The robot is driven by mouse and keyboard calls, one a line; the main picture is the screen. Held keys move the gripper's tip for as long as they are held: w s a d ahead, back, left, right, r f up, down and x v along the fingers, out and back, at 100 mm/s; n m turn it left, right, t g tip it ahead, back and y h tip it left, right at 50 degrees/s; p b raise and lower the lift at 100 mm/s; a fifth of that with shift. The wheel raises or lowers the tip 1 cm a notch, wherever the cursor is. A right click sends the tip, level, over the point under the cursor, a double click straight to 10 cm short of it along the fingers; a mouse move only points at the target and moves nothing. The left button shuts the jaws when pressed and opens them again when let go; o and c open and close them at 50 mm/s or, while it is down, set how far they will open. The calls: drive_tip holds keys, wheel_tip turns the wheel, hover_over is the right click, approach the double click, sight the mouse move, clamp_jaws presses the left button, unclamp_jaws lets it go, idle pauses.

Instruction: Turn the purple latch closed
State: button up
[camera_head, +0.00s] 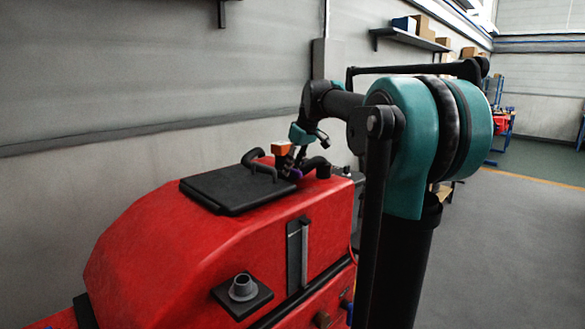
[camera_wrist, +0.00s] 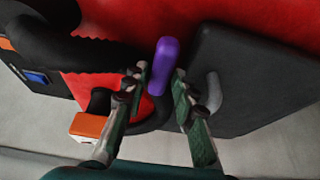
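The purple latch (camera_wrist: 163,66) shows in the wrist view as a rounded purple bar between the tips of my gripper (camera_wrist: 160,82). The fingers are apart, one on each side of the latch; I cannot tell whether either touches it. In the head view my gripper (camera_head: 292,160) reaches down onto the top of the red scrubber tank (camera_head: 150,235). A small part of the purple latch (camera_head: 296,173) shows below it, beside the black lid (camera_head: 232,190). The lid also fills the right of the wrist view (camera_wrist: 240,75).
An orange block (camera_wrist: 88,126) sits beside the left finger in the wrist view. Black ribbed hoses (camera_wrist: 85,50) lie at the upper left, and a grey curved handle (camera_wrist: 213,90) is near the right finger. A grey wall (camera_head: 80,130) stands behind the tank.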

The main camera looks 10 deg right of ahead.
clamp_jaws()
drive_tip(key=shift+m, duration=0.3)
drive_tip(key=m, duration=0.1)
drive_tip(key=m+h, duration=0.1)
drive_tip(key=shift+s+a+m+t, duration=0.15)
drive_tip(key=shift+a+m+t, duration=0.15)
drive_tip(key=m+h, duration=0.1)
drive_tip(key=m, duration=0.1)
drive_tip(key=m+h, duration=0.1)
drive_tip(key=m, duration=0.1)
drive_tip(key=shift+a+m, duration=0.3)
drive_tip(key=shift+a, duration=0.05)
drive_tip(key=m+h, duration=0.1)
drive_tip(key=m, duration=0.1)
drive_tip(key=m+h, duration=0.1)
drive_tip(key=m, duration=0.2)
drive_tip(key=shift+a, duration=0.4)
drive_tip(key=m, duration=0.1)
drive_tip(key=m+g+h, duration=0.1)
drive_tip(key=m, duration=0.3)
drive_tip(key=shift+w+a+g, duration=0.2)
drive_tip(key=shift+w+g, duration=0.15)
drive_tip(key=shift+g, duration=0.05)
drive_tip(key=shift+h, duration=0.3)
